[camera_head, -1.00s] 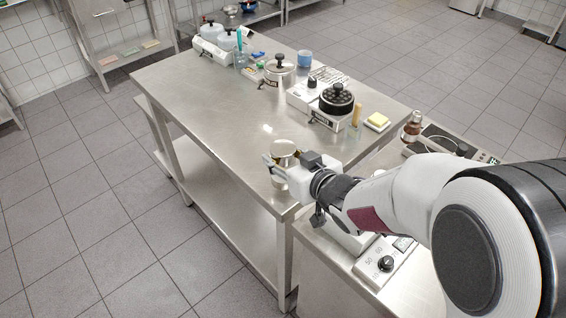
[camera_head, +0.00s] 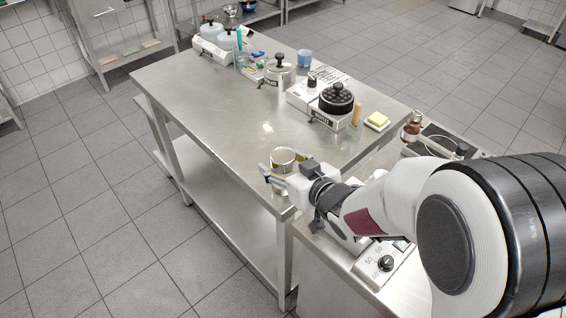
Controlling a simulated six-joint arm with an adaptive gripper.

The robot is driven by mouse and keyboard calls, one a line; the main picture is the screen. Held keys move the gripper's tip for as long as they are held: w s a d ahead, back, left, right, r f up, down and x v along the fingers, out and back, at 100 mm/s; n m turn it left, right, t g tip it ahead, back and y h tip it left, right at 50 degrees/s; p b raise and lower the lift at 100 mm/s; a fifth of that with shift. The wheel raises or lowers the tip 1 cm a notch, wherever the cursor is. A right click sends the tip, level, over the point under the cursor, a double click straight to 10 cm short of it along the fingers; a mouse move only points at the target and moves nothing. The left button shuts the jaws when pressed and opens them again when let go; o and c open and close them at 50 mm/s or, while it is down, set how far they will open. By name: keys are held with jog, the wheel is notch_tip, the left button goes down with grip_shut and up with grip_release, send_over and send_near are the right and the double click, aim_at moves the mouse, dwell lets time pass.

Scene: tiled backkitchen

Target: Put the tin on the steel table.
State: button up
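The tin (camera_head: 284,156) is an open, shiny metal cylinder with a golden inside. It is at the near end of the steel table (camera_head: 205,110), close to the corner. My gripper (camera_head: 277,177) is at the tin's near side, with its fingers around the lower part, and appears shut on it. The tin looks about upright. Its lower part is mostly hidden by my gripper, so I cannot tell whether its base touches the tabletop.
A black-topped device (camera_head: 336,99), a lidded pot (camera_head: 279,70), a blue cup (camera_head: 304,59) and a yellow sponge (camera_head: 377,120) stand along the table's right side. The table's middle and left are clear. A lower counter with a knobbed device (camera_head: 386,263) is at the right.

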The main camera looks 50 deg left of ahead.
jog(key=shift+r, duration=0.15)
jog(key=v, duration=1.2)
dwell(0.4)
dwell(0.5)
